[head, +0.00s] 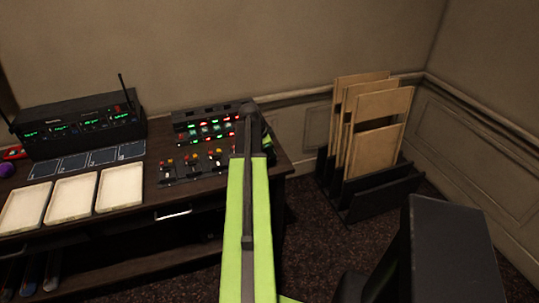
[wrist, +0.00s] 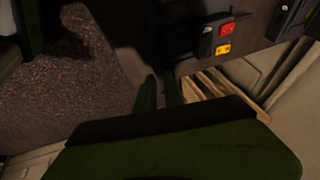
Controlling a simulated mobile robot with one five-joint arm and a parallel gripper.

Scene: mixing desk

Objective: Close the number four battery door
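I cannot make out a number four battery door in either view. The black receiver unit (head: 82,125), with green displays and two antennas, stands at the back left of the desk. A dark mat (head: 88,160) marked into several panels lies in front of it. My lime-green arm reaches over the desk's right end and hides part of it. In the wrist view my gripper (wrist: 161,92) shows two dark green fingers with a narrow gap and nothing between them. It is beside the desk's right end, far from the receiver.
A mixer (head: 207,130) with lit buttons is left of my arm; its red and yellow caps (wrist: 226,38) show in the wrist view. Several cream trays (head: 72,200) line the desk front. A black rack (head: 375,195) of tan boards (head: 375,120) stands right. Carpet (head: 310,235) between is clear.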

